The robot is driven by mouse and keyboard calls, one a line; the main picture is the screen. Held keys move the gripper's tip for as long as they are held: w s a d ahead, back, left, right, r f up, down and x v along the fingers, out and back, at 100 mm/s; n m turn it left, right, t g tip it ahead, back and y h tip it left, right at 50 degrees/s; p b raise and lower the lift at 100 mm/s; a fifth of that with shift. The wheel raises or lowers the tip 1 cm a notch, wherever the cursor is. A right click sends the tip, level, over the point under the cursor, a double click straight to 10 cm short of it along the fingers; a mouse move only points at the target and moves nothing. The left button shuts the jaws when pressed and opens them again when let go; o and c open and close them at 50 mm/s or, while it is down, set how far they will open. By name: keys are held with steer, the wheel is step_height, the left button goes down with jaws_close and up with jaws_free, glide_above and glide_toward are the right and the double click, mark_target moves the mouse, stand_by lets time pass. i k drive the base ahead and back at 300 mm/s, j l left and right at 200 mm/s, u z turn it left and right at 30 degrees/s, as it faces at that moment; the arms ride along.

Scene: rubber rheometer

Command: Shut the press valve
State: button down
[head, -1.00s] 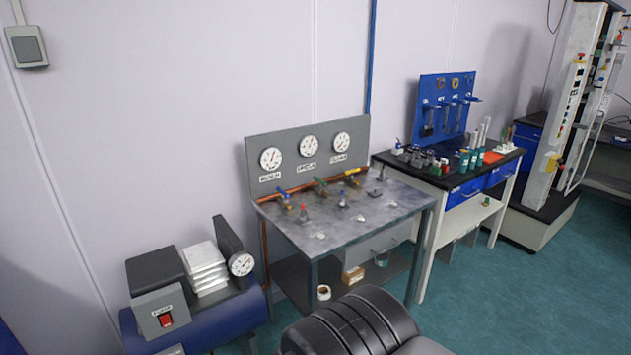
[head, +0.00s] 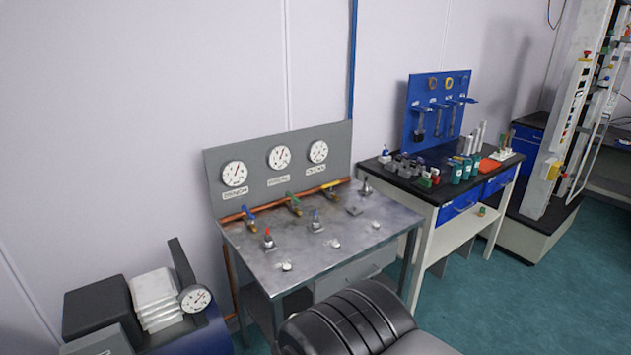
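A grey metal bench (head: 380,235) with an upright gauge panel (head: 215,172) stands in the middle of the head view. A copper pipe (head: 272,207) runs along the foot of the panel. Each sits below a round white gauge with a label too small to read. I cannot tell which is the press valve, or their exact handle settings. My gripper is out of view.
A black-topped workbench (head: 400,184) with bottles and tools stands right. Teal floor (head: 500,290) is clear at lower right.

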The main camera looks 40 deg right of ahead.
mark_target(294, 199)
steer(key=i+l, duration=0.1)
steer(key=l, duration=0.3)
steer(key=i+l, duration=0.15)
steer(key=l, duration=0.25)
steer(key=i+l, duration=0.1)
steer(key=l, duration=0.25)
steer(key=i+l, duration=0.15)
steer(key=l, duration=0.25)
steer(key=i+l, duration=0.1)
steer(key=l, duration=0.3)
steer(key=i+l, duration=0.15)
steer(key=l, duration=0.25)
steer(key=i+l, duration=0.1)
steer(key=l, duration=0.3)
steer(key=i+l, duration=0.1)
steer(key=i, duration=0.45)
